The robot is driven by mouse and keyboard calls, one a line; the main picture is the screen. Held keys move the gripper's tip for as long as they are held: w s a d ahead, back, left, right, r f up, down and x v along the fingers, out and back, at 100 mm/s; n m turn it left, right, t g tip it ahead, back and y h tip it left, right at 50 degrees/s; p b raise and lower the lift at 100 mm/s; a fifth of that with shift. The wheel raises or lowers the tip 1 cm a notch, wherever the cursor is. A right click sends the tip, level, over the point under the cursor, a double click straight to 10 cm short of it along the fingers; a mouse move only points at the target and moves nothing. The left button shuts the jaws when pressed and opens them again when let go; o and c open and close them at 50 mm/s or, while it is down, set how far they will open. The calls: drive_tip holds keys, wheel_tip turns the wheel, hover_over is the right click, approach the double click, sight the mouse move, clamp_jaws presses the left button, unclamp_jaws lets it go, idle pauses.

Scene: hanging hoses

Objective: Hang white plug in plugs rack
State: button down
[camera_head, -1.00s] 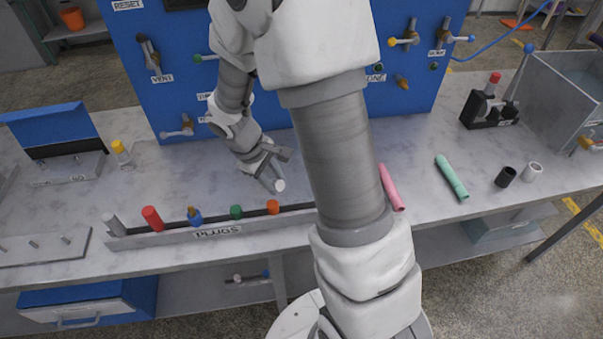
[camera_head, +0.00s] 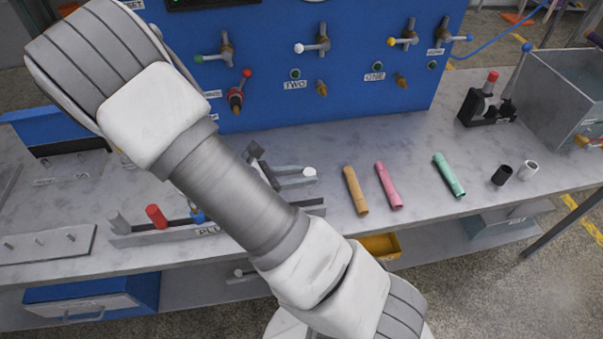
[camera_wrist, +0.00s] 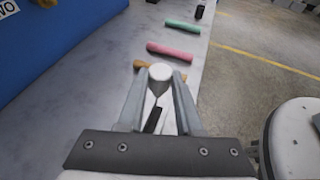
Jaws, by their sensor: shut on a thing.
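The white plug (camera_head: 310,171) is held between the fingertips of my gripper (camera_head: 293,177), above the table near the right end of the plugs rack. In the wrist view the round white end of the plug (camera_wrist: 160,72) shows between the two grey fingers. The plugs rack (camera_head: 150,238) is a long grey holder along the table's front. A red plug (camera_head: 156,217) and a blue plug (camera_head: 197,215) stand in its left part. My arm hides the rack's middle, and I cannot see the green and orange plugs now.
A tan hose (camera_head: 355,190), a pink hose (camera_head: 388,186) and a green hose (camera_head: 450,175) lie right of my gripper. The blue panel (camera_head: 350,105) with valves stands behind. A grey pegged plate (camera_head: 45,248) lies at left.

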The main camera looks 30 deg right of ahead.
idle(0.3)
drive_tip(key=shift+f+b, duration=2.05)
drive_tip(key=shift+f, duration=0.85)
drive_tip(key=shift+f+b, duration=1.15)
drive_tip(key=shift+f, duration=0.75)
drive_tip(key=c, duration=0.5)
unclamp_jaws()
drive_tip(key=shift+a+r, duration=0.1)
drive_tip(key=shift+a, duration=0.05)
drive_tip(key=v, duration=1.7)
drive_tip(key=shift+p, duration=0.45)
